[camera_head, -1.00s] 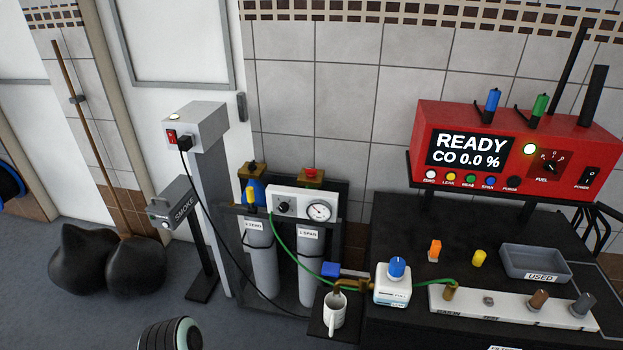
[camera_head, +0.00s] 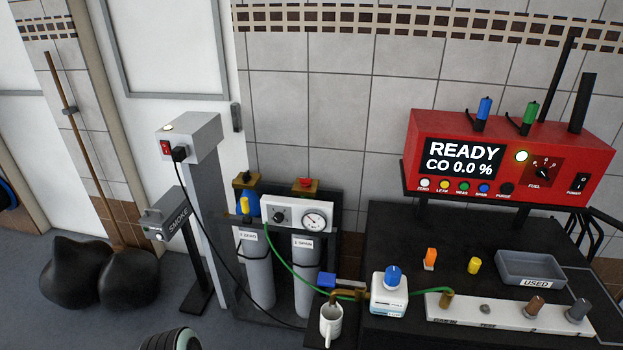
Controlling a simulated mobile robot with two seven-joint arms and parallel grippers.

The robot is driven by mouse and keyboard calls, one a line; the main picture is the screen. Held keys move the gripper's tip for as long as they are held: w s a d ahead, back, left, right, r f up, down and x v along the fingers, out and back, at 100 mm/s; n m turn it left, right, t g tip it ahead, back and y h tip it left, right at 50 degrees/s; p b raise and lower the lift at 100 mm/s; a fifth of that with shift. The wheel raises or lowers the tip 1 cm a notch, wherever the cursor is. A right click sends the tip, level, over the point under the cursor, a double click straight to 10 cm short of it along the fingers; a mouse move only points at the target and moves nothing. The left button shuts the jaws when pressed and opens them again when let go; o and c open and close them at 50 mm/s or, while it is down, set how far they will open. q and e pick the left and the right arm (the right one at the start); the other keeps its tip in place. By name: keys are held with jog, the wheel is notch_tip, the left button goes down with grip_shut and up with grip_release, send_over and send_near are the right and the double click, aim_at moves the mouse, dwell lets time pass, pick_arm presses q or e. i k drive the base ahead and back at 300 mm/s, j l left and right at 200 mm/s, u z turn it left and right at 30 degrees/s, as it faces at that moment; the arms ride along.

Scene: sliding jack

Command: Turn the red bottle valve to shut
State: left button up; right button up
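The red bottle valve (camera_head: 305,183) is a small red knob on a brass block atop the right gas bottle (camera_head: 306,270), labelled span. The left gas bottle (camera_head: 258,270), labelled zero, has a dark knob (camera_head: 246,176) on its brass top with a blue part below. A white panel (camera_head: 255,207) with a black dial and a round gauge (camera_head: 313,221) sits in front of the bottle tops. The valve's exact turn cannot be read at this size. Neither of my grippers is in view.
A grey post with a switch box (camera_head: 192,137) stands left of the bottles, its black cable hanging in front. A green hose (camera_head: 287,266) runs to the bench. A white mug (camera_head: 331,322) stands below right. A red analyser (camera_head: 510,150) reads ready.

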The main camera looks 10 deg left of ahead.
aim_at(305, 182)
jog(key=j+z, duration=0.1)
jog(key=z, duration=0.35)
jog(key=j+z, duration=0.1)
jog(key=z, duration=0.3)
jog(key=j+z, duration=0.15)
jog(key=z, duration=0.3)
jog(key=j+z, duration=0.25)
jog(key=k+j+z, duration=0.25)
jog(key=j, duration=0.15)
jog(key=j+z, duration=0.25)
jog(key=k+j+z, duration=0.1)
jog(key=j, duration=0.25)
jog(key=k+j+z, duration=0.25)
jog(key=k+j, duration=0.2)
jog(key=j, duration=0.15)
